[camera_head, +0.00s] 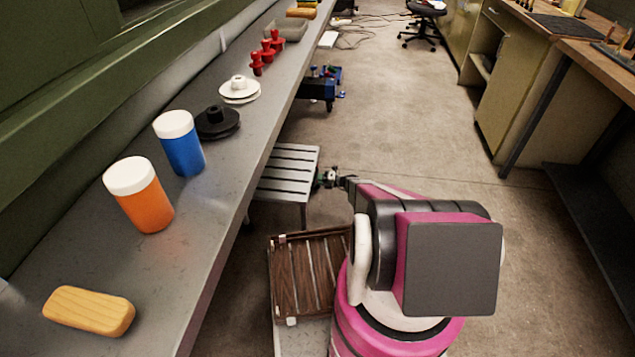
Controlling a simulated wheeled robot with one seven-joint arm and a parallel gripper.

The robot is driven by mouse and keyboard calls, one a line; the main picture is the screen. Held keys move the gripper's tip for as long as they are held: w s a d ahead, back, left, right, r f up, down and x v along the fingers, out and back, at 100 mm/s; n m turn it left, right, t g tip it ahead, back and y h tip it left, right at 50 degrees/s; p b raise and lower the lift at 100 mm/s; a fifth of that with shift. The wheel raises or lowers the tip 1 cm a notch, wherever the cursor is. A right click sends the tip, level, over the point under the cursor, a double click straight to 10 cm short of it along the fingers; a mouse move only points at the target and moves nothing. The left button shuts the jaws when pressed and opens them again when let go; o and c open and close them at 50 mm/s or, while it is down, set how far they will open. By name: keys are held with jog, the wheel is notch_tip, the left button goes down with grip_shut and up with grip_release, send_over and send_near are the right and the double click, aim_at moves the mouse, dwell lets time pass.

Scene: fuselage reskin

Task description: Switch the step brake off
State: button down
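A grey slatted step (289,165) stands on the floor beside the long bench, partly under its edge. My gripper (322,179) is at the right side of the step, close to its near right corner. It is small and dark in this view, and I cannot tell whether its fingers are open or shut, or whether they touch the step. No brake lever or pedal can be made out; the area around my gripper is too small to read.
The grey bench (150,275) runs along the left with an orange jar (146,205), a blue jar (182,150), discs and red parts. A brown slatted tray (300,280) is beside my body. A blue wheeled unit (318,90) stands beyond the step. The floor (400,130) to the right is clear.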

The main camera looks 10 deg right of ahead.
jog(key=shift+s+r+m, duration=0.1)
jog(key=shift+r+m, duration=0.75)
jog(key=shift+m, duration=0.25)
jog(key=c, duration=0.9)
grip_release()
jog(key=v, duration=1)
jog(key=shift+s+d, duration=0.1)
jog(key=shift+d, duration=0.3)
jog(key=shift+r, duration=0.1)
